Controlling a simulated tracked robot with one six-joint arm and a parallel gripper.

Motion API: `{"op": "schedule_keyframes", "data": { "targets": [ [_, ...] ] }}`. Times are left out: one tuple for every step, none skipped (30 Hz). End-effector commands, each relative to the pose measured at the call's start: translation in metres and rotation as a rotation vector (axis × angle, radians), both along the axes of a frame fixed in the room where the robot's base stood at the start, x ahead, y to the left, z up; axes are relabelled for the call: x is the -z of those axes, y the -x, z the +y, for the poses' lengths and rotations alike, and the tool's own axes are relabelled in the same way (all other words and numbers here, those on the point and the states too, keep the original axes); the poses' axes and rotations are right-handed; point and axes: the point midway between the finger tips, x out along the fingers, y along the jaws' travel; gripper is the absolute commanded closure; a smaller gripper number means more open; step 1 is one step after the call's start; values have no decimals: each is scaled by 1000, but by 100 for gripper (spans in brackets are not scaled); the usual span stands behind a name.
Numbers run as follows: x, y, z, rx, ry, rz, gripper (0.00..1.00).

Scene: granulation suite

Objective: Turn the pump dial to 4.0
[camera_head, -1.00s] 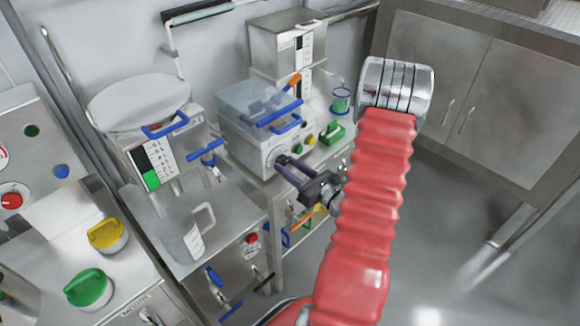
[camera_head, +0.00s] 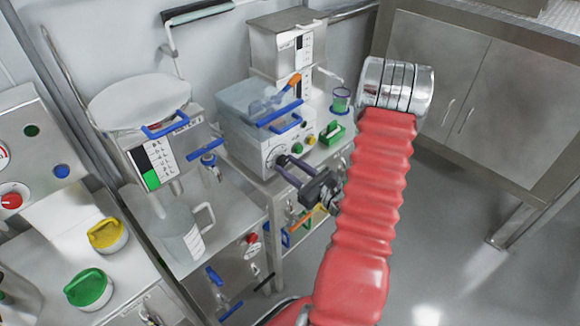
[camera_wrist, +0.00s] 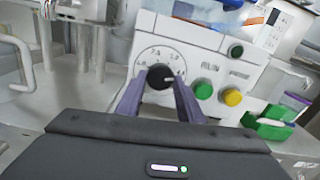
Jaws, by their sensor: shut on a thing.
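The pump dial (camera_wrist: 160,77) is a small black knob with a light pointer mark, on a white panel with a ring of printed numbers. The mark points to the right in the wrist view; the numbers are too blurred to read surely. My gripper (camera_wrist: 158,84) has its two purple-grey fingers on either side of the knob, shut on it. In the head view my gripper (camera_head: 284,168) reaches the front of the white pump box (camera_head: 262,150) from the right, and the knob is largely hidden by the fingers.
Green (camera_wrist: 203,90) and yellow (camera_wrist: 233,97) buttons sit right of the dial. A green holder (camera_wrist: 268,124) stands further right. A clear bin with blue handles (camera_head: 258,105) tops the pump. A steel hopper (camera_head: 140,100) and a jug (camera_head: 180,235) stand left. Open floor lies right.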

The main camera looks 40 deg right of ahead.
Motion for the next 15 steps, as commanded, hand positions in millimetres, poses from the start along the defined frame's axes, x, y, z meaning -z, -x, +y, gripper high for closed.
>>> {"op": "schedule_keyframes", "data": {
  "targets": [
    [0, 0, 0, 0, -1, 0, 88],
    [0, 0, 0, 0, -1, 0, 88],
    [0, 0, 0, 0, -1, 0, 64],
    [0, 0, 0, 0, -1, 0, 62],
    [0, 0, 0, 0, -1, 0, 60],
    [0, 0, 0, 0, -1, 0, 57],
    [0, 0, 0, 0, -1, 0, 55],
    [0, 0, 0, 0, -1, 0, 53],
    [0, 0, 0, 0, -1, 0, 50],
    [0, 0, 0, 0, -1, 0, 48],
    [0, 0, 0, 0, -1, 0, 47],
    [0, 0, 0, 0, -1, 0, 47],
    [0, 0, 0, 0, -1, 0, 47],
    [0, 0, 0, 0, -1, 0, 47],
    [0, 0, 0, 0, -1, 0, 47]
  ]
}}
